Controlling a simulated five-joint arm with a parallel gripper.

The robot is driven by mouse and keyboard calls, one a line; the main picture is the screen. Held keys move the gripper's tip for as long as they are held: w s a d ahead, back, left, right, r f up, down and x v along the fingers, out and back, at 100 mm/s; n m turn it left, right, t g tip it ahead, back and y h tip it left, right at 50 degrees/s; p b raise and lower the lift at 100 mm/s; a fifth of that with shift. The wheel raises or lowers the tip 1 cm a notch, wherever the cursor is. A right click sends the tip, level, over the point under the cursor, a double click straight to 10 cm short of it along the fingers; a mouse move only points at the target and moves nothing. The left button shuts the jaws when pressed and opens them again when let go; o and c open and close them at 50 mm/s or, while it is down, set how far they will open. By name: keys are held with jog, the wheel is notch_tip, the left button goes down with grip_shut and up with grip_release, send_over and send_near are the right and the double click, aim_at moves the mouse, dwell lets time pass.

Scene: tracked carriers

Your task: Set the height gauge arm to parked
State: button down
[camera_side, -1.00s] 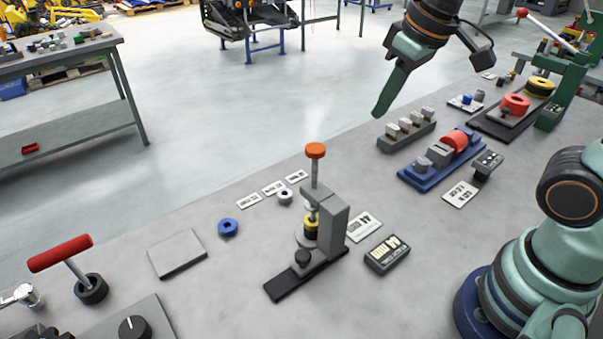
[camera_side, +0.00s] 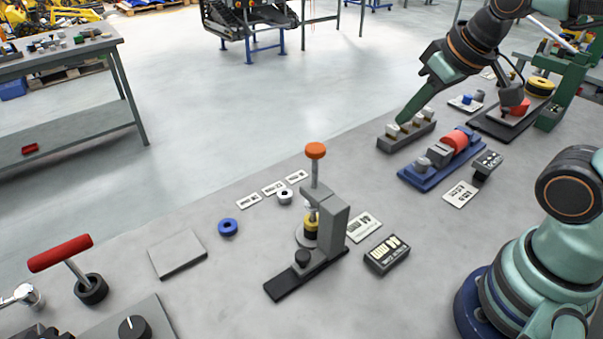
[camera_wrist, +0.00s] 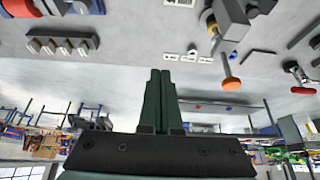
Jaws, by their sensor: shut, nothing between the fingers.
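The likely height gauge (camera_side: 334,222) stands upright in the middle of the bench: a grey column on a black base, an orange knob (camera_side: 315,150) on a thin vertical rod, and a yellow and black part under it. I cannot read the arm's setting. In the wrist view the orange knob (camera_wrist: 231,84) shows right of my fingers, with the grey body (camera_wrist: 229,22) above it.
The grey rack (camera_side: 408,136) holds several small blocks. A blue fixture (camera_side: 441,168) with a red cylinder lies beside it.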

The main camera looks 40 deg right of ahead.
jog(key=c, duration=1)
grip_release()
jog(key=shift+r, duration=0.1)
jog(key=o, duration=0.5)
jog(key=shift+r, duration=0.5)
jog(key=shift+c, duration=0.2)
notch_tip(320, 180, up, 4)
jog(key=m+g, duration=0.6)
jog(key=m, duration=0.3)
send_over(303, 254)
notch_tip(303, 254, down, 14)
notch_tip(303, 254, down, 12)
jog(key=shift+r, duration=0.1)
